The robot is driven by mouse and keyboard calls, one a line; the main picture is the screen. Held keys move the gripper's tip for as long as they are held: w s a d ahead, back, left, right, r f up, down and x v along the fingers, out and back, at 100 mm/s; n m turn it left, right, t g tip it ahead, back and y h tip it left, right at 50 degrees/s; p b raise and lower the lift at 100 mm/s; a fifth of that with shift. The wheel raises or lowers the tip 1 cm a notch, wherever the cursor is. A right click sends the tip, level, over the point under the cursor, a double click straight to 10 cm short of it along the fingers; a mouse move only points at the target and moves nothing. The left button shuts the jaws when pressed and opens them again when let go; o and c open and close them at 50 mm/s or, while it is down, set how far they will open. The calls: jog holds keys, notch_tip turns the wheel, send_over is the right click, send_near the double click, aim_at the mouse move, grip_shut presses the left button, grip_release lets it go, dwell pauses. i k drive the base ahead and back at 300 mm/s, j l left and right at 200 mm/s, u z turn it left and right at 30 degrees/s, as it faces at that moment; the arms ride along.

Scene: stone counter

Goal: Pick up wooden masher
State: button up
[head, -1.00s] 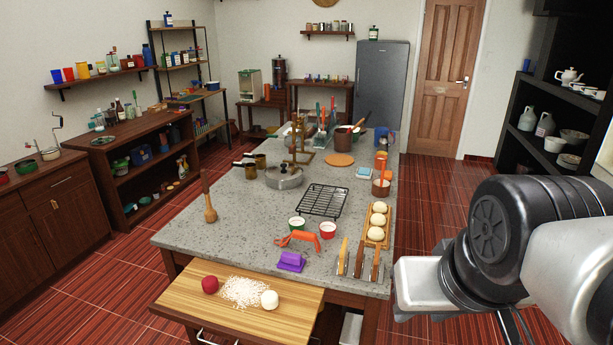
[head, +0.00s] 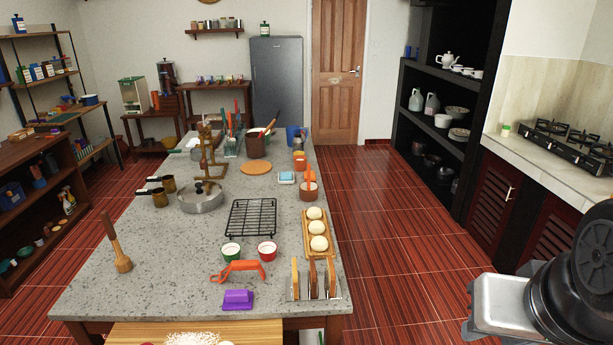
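The wooden masher (head: 117,245) stands upright on the left side of the stone counter (head: 180,270), its wide head down and its handle leaning slightly left. Nothing touches it. My arm shows at the lower right of the head view, over the floor and well to the right of the counter. My gripper's fingers are not in view.
Near the masher are a lidded steel pan (head: 201,198) and copper pots (head: 160,199). A black wire rack (head: 251,217), an orange tool (head: 238,270), a purple block (head: 238,299) and a toast rack (head: 314,283) stand to its right. The counter around the masher is clear.

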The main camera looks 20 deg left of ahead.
aim_at(123, 263)
jog(key=j, duration=2.9)
jog(key=k+j, duration=0.15)
jog(key=j, duration=2.7)
